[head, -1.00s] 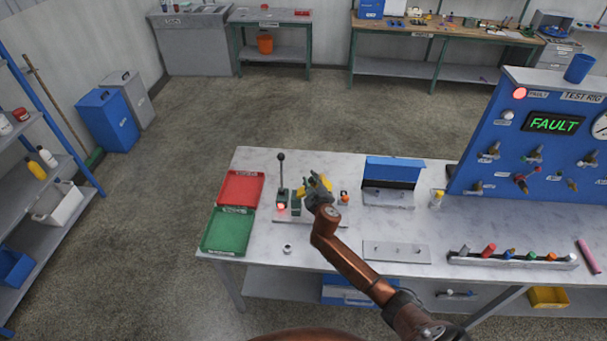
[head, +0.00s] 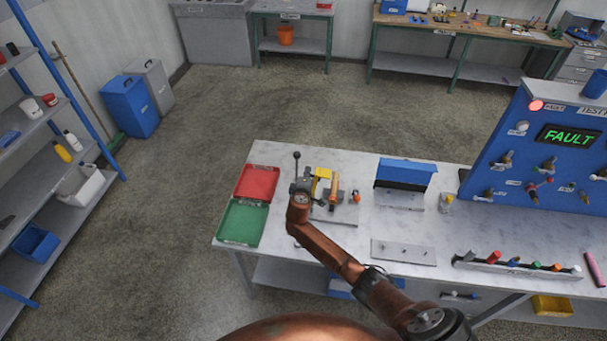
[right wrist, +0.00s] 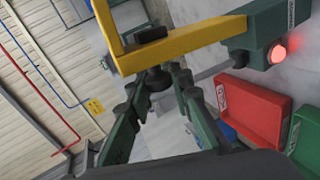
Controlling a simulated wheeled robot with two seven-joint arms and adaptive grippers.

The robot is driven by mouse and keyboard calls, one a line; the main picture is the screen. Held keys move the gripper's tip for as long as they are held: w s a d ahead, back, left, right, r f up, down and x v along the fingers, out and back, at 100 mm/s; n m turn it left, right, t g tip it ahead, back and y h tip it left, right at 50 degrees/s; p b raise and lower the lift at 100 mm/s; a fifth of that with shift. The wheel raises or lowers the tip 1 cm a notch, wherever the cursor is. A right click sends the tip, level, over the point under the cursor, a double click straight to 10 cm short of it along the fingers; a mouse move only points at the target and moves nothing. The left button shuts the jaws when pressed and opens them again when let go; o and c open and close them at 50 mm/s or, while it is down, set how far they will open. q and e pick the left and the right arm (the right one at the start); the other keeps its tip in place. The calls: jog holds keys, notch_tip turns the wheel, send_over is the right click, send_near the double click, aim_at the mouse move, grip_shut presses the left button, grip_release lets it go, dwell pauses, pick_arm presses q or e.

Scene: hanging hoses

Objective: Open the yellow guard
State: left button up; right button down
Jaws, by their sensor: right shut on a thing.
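The yellow guard (head: 322,174) stands raised on the small fixture plate (head: 345,214) on the table. In the right wrist view the guard (right wrist: 190,42) is a yellow bar frame with a black piece on it. My right gripper (head: 307,184) is at the guard's left side, near the black-knobbed lever (head: 296,156). In the right wrist view my right gripper (right wrist: 158,82) has its fingers closed around a dark round piece by the yellow frame; its exact join to the guard is partly hidden. My left gripper is not in view.
Red (head: 258,182) and green (head: 243,222) trays lie left of the fixture. A blue-lidded box (head: 405,174) stands to the right. A lit red lamp (right wrist: 277,54) sits on a green housing close to the gripper. The blue test rig (head: 510,165) shows FAULT.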

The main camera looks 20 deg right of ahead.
jog(key=shift+w+a, duration=0.1)
jog(key=shift+a, duration=0.15)
jog(key=c, duration=1.7)
grip_release()
jog(key=v, duration=1.2)
